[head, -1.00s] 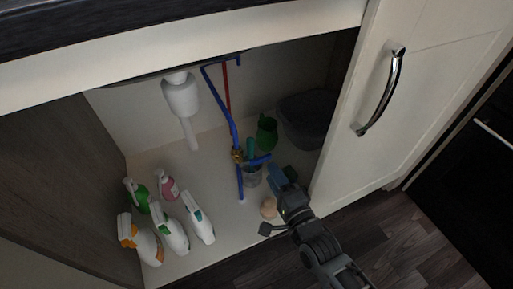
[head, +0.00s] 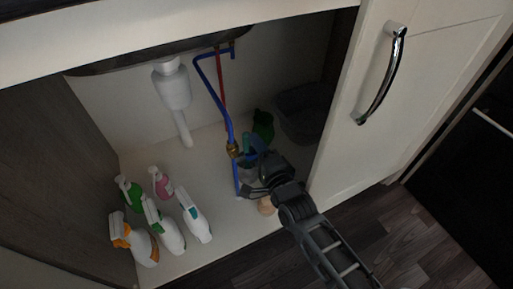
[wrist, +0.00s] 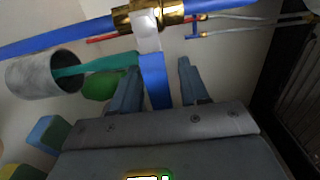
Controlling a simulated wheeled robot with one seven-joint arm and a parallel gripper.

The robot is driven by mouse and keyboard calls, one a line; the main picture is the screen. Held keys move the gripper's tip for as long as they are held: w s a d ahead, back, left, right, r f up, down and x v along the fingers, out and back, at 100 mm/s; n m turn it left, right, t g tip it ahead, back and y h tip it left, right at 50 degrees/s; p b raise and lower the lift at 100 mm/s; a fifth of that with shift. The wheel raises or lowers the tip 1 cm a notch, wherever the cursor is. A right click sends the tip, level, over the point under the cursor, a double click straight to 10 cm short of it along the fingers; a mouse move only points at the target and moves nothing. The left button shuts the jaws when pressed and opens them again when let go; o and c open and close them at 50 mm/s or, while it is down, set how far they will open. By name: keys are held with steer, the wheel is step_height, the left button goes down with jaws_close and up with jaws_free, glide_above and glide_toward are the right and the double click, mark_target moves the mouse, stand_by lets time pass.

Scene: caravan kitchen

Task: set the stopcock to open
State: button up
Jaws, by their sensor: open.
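The stopcock is a brass valve (head: 234,150) on the blue pipe under the sink; its brass body also shows at the top of the wrist view (wrist: 178,13). Its blue lever (wrist: 155,82) hangs from a white stem (wrist: 147,30) and points from the valve toward my gripper. In the head view the lever is mostly hidden by my gripper (head: 256,168). In the wrist view my gripper (wrist: 160,68) is open with the lever between its fingers. Contact cannot be told.
Several spray bottles (head: 168,234) stand at the cabinet's left front. A grey cup (wrist: 45,74) with a teal item (wrist: 95,64) and a green object (head: 263,124) are close by. A grey bin (head: 302,112) stands behind right. The cabinet door (head: 385,110) is right of my arm.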

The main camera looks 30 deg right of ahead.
jaws_close()
stand_by(0.4)
